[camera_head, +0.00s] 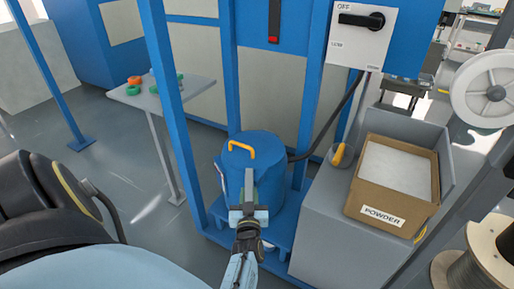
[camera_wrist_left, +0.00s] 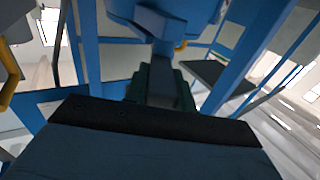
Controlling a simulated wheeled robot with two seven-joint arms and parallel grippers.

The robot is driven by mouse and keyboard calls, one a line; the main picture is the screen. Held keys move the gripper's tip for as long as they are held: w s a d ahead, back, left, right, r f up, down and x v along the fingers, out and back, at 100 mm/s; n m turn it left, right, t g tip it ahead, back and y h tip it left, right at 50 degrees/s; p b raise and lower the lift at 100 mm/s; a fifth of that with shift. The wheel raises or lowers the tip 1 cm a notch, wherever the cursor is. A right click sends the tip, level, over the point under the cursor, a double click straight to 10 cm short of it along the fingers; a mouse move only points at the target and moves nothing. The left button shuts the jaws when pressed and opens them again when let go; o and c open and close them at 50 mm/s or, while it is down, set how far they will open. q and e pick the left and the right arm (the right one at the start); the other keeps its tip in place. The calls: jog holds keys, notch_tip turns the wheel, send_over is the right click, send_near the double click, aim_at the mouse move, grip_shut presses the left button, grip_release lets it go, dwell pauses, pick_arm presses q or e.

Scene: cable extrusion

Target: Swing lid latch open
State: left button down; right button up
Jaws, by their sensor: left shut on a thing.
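The blue drum (camera_head: 228,180) stands inside the blue frame. Its round blue lid (camera_head: 262,146) is on top and carries a yellow-orange handle (camera_head: 241,148). In the left wrist view, the gripper's fingers (camera_wrist_left: 161,82) meet a blue-grey part under the drum's blue body. My right gripper is not in view.
Blue frame posts (camera_head: 164,90) stand close on the left. A small grey table (camera_head: 185,92) is further left. A switch panel (camera_head: 362,42) hangs above.

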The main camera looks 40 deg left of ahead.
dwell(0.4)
pick_arm(q)
jog(key=c, duration=1.2)
grip_release()
jog(key=shift+o, duration=0.2)
